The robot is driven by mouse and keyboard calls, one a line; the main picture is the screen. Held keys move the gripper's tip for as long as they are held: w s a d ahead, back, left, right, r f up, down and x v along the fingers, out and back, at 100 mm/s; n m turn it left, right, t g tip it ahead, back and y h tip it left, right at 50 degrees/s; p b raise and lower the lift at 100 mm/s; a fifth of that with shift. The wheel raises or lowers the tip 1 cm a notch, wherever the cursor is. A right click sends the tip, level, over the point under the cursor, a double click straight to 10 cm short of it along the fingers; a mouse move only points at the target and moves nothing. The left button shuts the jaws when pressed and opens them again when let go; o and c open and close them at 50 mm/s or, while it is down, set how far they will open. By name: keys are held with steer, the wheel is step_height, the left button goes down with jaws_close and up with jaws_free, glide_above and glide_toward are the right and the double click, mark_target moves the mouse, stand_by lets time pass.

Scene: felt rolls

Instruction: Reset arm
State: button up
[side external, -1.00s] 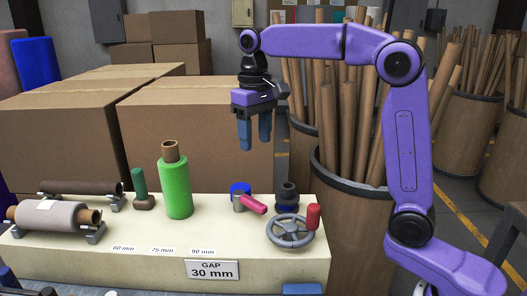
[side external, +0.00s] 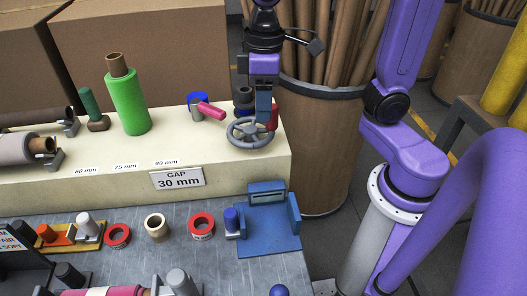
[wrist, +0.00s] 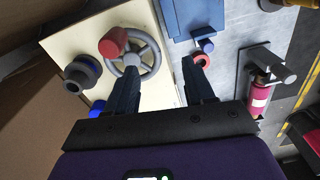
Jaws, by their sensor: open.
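My gripper (side external: 263,108) hangs pointing down over the right end of the cream block in the side view. It is open, and in the wrist view (wrist: 160,70) its two dark blue fingers stand apart with nothing between them. The fingertips overlap the grey handwheel (side external: 250,132) and its red knob (side external: 272,117) in the side view. In the wrist view the handwheel (wrist: 150,52) and red knob (wrist: 112,42) lie below, around the left finger. Whether a finger touches them I cannot tell.
The cream block (side external: 60,185) carries a green roll (side external: 128,102), a pink-handled tool (side external: 210,111) and dark rollers. A grey bench (side external: 130,260) in front holds tape rings and a blue fixture (side external: 268,240). Cardboard boxes (side external: 140,45) and a tube-filled barrel (side external: 320,150) stand behind.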

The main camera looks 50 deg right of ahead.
steer(key=s+d+f+n, duration=0.2)
steer(key=s+f, duration=0.1)
steer(key=s, duration=0.4)
steer(key=s+d+f+n, duration=0.3)
steer(key=s, duration=0.4)
steer(key=shift+d+f, duration=0.2)
steer(key=shift+f, duration=0.15)
